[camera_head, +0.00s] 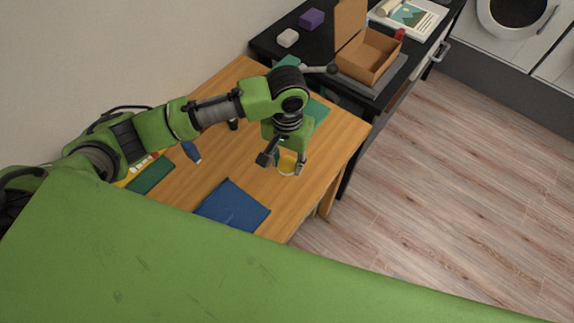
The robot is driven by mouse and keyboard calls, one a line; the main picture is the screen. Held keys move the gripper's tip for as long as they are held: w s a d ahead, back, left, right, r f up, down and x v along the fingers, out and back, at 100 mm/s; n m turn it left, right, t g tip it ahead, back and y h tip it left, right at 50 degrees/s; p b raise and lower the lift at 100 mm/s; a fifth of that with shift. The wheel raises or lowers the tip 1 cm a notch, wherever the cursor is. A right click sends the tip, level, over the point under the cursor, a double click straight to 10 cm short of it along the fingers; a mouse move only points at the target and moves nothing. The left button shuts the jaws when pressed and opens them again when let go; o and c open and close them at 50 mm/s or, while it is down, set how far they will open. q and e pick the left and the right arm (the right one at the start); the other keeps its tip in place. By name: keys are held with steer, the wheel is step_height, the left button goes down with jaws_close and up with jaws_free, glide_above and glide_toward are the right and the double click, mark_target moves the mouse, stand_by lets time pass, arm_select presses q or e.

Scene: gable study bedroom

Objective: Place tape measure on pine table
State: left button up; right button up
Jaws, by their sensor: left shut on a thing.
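The pine table (315,180) stands in the middle of the view, against the wall. My left gripper (282,164) points down over its right part, with its fingers around a small yellow rounded thing with a pale edge, which looks like the tape measure (287,166). The fingers hide part of it. I cannot tell whether it touches the table top. My right gripper is not in view.
A folded blue cloth (232,205) lies near the table's front edge. A blue item (191,152) and a dark green item (152,176) lie further left. A black desk (270,41) behind carries an open cardboard box (367,58). Bare wood shows between the cloth and my gripper.

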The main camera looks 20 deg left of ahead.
mark_target(287, 167)
arm_select(q)
steer(key=shift+w+a+f, duration=0.1)
steer(key=shift+w+f, duration=0.15)
steer(key=shift+f, duration=1.65)
steer(key=o, duration=1.1)
steer(key=shift+f, duration=0.1)
step_height(287, 167, up, 12)
steer(key=shift+r, duration=0.15)
